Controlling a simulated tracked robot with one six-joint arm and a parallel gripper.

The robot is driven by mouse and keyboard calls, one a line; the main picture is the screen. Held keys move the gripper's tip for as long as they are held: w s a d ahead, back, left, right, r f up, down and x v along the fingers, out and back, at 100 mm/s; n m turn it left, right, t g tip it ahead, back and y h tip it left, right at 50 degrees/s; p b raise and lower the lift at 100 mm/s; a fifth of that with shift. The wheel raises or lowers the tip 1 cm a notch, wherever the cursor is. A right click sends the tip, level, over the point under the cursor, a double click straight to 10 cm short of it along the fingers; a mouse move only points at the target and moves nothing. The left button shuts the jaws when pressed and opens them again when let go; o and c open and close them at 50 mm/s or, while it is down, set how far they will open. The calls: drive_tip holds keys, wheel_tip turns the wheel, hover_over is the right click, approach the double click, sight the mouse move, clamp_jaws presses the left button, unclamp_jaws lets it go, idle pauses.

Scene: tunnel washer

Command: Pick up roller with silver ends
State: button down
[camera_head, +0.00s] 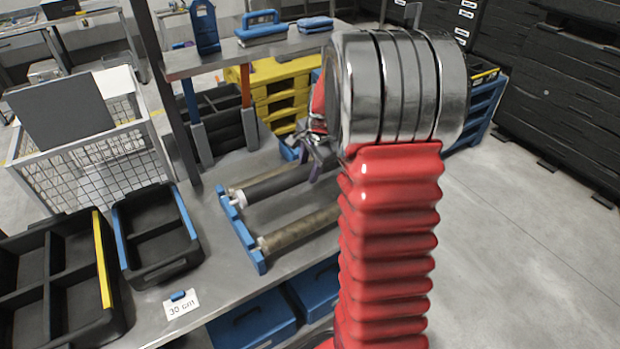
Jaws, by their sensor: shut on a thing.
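Two rollers lie side by side on a blue holder (243,232) on the grey metal bench. The rear roller (275,184) is dark, with a pale, silvery left end. The front roller (300,230) is brownish, with a brass-coloured left end. My gripper (316,165) is at the right part of the rear roller and is shut on it. My red and silver arm hides part of the gripper and the right ends of both rollers. The rear roller still appears to be at the level of the holder; I cannot tell whether it is clear of it.
Black bins (155,235) with blue and yellow edges stand left on the bench. A "30 cm" card (181,304) lies at the front. A shelf with blue tools (262,27) overhangs behind. A wire cart (90,135) stands at left; floor at right is clear.

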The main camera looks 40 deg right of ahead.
drive_tip(key=shift+r, duration=1.05)
idle(1.3)
